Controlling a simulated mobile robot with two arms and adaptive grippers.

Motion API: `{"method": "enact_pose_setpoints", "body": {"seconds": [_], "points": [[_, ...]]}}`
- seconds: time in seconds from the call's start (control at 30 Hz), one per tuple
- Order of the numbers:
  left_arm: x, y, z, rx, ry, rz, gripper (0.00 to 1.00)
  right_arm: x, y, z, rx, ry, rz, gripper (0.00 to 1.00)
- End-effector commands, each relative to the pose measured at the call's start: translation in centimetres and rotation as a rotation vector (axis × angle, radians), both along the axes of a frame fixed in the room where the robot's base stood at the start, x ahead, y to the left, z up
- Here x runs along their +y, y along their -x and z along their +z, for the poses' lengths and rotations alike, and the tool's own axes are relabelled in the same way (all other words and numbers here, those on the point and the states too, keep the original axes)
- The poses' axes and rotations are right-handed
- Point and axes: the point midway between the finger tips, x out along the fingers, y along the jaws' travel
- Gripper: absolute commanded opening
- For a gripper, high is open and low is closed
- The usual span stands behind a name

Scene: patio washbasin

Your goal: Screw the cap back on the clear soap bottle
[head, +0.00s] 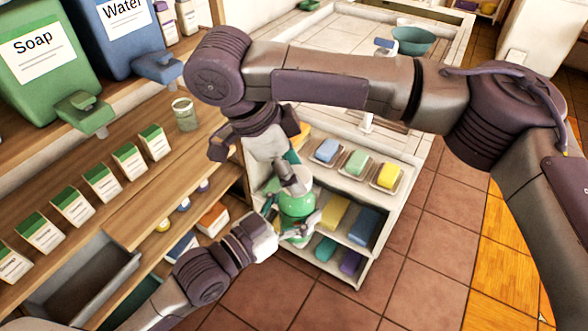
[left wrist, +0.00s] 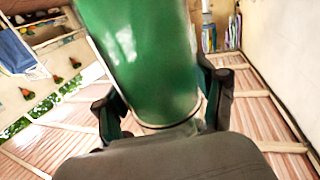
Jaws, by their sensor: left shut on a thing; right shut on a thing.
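The soap bottle (head: 297,204) looks green, with a rounded shoulder, in the middle of the head view. My left gripper (head: 287,231) is shut around its lower body from the left and holds it in front of the small shelf unit. In the left wrist view the green bottle body (left wrist: 145,65) rises between the fingers (left wrist: 165,115), with a pale rim at its base. My right gripper (head: 293,185) comes down from above and is shut at the bottle's top. The cap is hidden in its fingers, so I cannot tell how it sits on the neck.
The shelf unit behind the bottle bears a blue sponge (head: 327,150), a green one (head: 356,162) and a yellow one (head: 388,175) on top. Tiled floor (head: 430,240) lies clear at right.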

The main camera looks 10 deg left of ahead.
Motion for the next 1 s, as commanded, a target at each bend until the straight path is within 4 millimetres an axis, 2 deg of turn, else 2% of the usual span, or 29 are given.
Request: {"method": "enact_pose_setpoints", "body": {"seconds": [0.13,0.4,0.43,0.57,0.6,0.87,1.0], "points": [[-0.1,0.1,0.2,-0.004,0.002,-0.003,0.00,0.1,-0.2,0.1,-0.006,-0.003,-0.131,0.40],[-0.2,0.1,0.2,-0.004,0.002,-0.004,0.00,0.1,-0.2,0.1,-0.008,-0.005,-0.139,0.40],[-0.2,0.1,0.2,-0.004,0.002,-0.004,0.00,0.1,-0.2,0.1,-0.008,-0.006,-0.139,0.52],[-0.1,0.1,0.2,-0.004,0.002,-0.003,0.00,0.1,-0.2,0.1,-0.007,-0.006,-0.138,0.73],[-0.1,0.1,0.2,-0.004,0.002,-0.003,0.00,0.1,-0.2,0.1,-0.007,-0.004,-0.138,0.75],[-0.1,0.1,0.2,-0.004,0.002,-0.002,0.00,0.0,-0.2,0.1,-0.005,-0.003,-0.137,0.75],[-0.1,0.0,0.2,-0.004,0.002,-0.001,0.00,0.0,-0.2,1.5,-0.010,-0.003,-0.137,0.75]]}}
